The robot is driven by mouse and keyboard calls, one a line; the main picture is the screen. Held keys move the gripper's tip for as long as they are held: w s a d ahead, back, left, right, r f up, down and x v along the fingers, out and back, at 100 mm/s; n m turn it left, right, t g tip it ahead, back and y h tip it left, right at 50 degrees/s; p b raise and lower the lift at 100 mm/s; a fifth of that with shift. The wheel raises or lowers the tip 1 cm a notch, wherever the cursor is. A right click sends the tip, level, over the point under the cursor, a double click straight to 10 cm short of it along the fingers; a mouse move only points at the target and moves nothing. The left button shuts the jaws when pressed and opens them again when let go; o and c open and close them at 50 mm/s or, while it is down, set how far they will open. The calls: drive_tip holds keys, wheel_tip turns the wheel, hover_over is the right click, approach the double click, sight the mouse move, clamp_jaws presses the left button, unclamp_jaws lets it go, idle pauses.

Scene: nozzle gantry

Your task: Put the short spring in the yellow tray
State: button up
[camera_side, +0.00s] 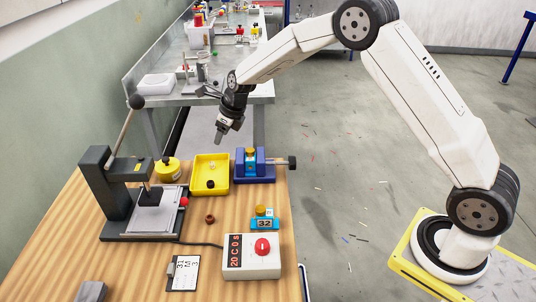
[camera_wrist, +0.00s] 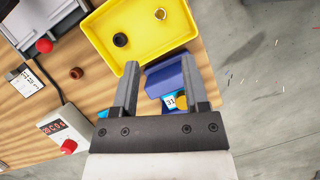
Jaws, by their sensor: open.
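The yellow tray (camera_side: 222,178) stands on the wooden table below my gripper. It also shows at the top of the wrist view (camera_wrist: 145,32). A small shiny, gold-coloured ring-like piece (camera_wrist: 160,14) lies inside the tray and may be the short spring; its length is hard to tell. A black ring-shaped piece (camera_wrist: 120,39) lies in the tray to its left. My gripper (camera_side: 219,138) is above the tray's far end and the blue vise (camera_side: 262,172). In the wrist view its fingers (camera_wrist: 160,64) are apart with nothing held between them.
The vise holds a blue part marked 31 (camera_wrist: 170,101). A brown ring (camera_side: 210,218), a blue part marked 32 (camera_side: 265,222), a control box with red button (camera_side: 252,257) and a clipboard (camera_side: 184,273) lie nearer. A lever press (camera_side: 118,190) and yellow pot (camera_side: 167,169) stand left.

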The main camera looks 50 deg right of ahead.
drive_tip(key=shift+s, duration=0.1)
idle(0.3)
drive_tip(key=s+d+r+n+h, duration=0.1)
drive_tip(key=s+n, duration=1.4)
drive_tip(key=s+d+r+n+g, duration=0.1)
drive_tip(key=s+n, duration=1.5)
drive_tip(key=shift+r+h, duration=0.25)
drive_tip(key=shift+h, duration=0.15)
